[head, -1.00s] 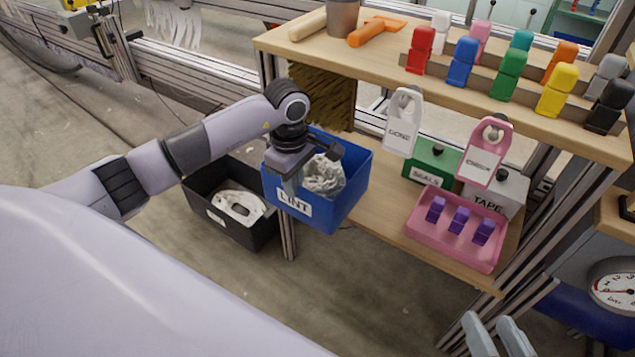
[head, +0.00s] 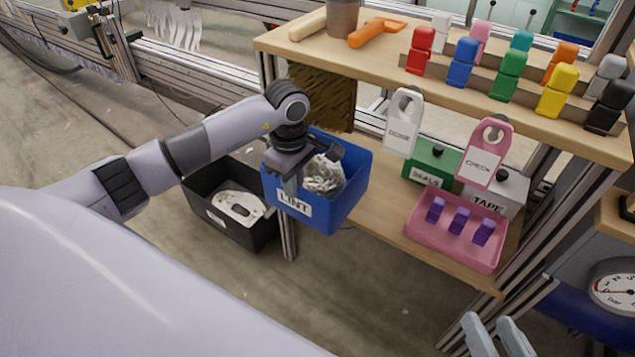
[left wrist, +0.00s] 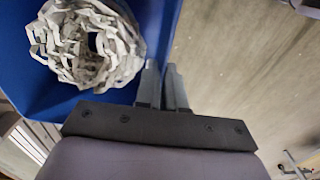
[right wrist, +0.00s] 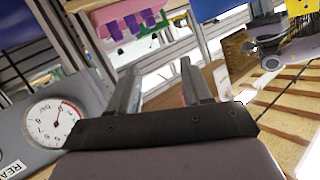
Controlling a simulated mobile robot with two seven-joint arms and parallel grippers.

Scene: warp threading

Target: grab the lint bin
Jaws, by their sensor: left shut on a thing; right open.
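The blue lint bin (head: 345,205) has a white LINT label on its front and a wad of pale crumpled lint (head: 324,174) inside. It is at the left end of the lower shelf in the head view. My left gripper (head: 292,190) is over the bin's front wall and shut on it. In the left wrist view the closed fingers (left wrist: 163,88) are at the edge of the blue bin (left wrist: 100,98), with the lint (left wrist: 88,42) beside them. My right gripper (head: 492,335) is open and empty at the bottom right. Its fingers (right wrist: 160,90) stand apart in the right wrist view.
A black bin (head: 230,226) with white scraps stands left of the blue bin. A pink tray (head: 455,248) with purple pieces, a green SEALS box (head: 425,166) and a TAPE box (head: 497,190) are on the lower shelf.

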